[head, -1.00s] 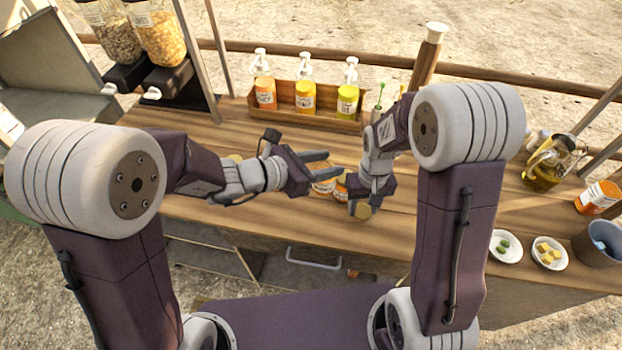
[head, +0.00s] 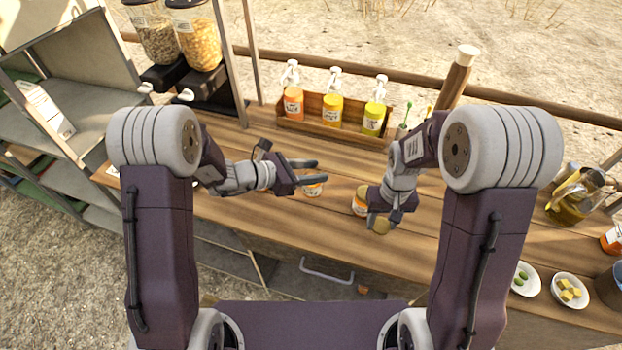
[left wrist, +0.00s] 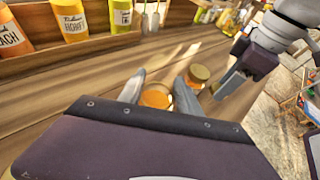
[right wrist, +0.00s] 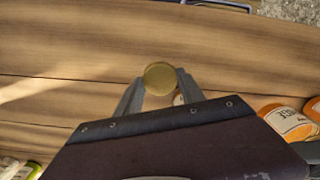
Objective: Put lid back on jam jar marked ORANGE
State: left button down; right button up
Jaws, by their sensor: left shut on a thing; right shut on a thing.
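My left gripper (head: 318,171) is shut on a jam jar (head: 313,189) with a white and orange label. In the left wrist view this jar (left wrist: 156,98) stands between the fingers, its top bare and orange. My right gripper (head: 382,224) is shut on a round gold lid (right wrist: 160,78), to the right of the held jar and apart from it. A second jar (head: 360,204) stands beside my right gripper; the left wrist view shows a gold lid on it (left wrist: 198,74). I cannot read ORANGE on either jar.
A wooden rack (head: 305,124) with several pump bottles stands at the back of the counter. Food dispensers (head: 196,45) are at the back left. Small plates (head: 570,291) and an oil jug (head: 575,197) are at the right. The counter (head: 270,225) is clear in front.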

pick_arm(q)
jog(key=shift+w+a+f, duration=0.2)
jog(key=shift+w+a, duration=0.05)
notch_tip(320, 180, down, 3)
jog(key=shift+f, duration=0.55)
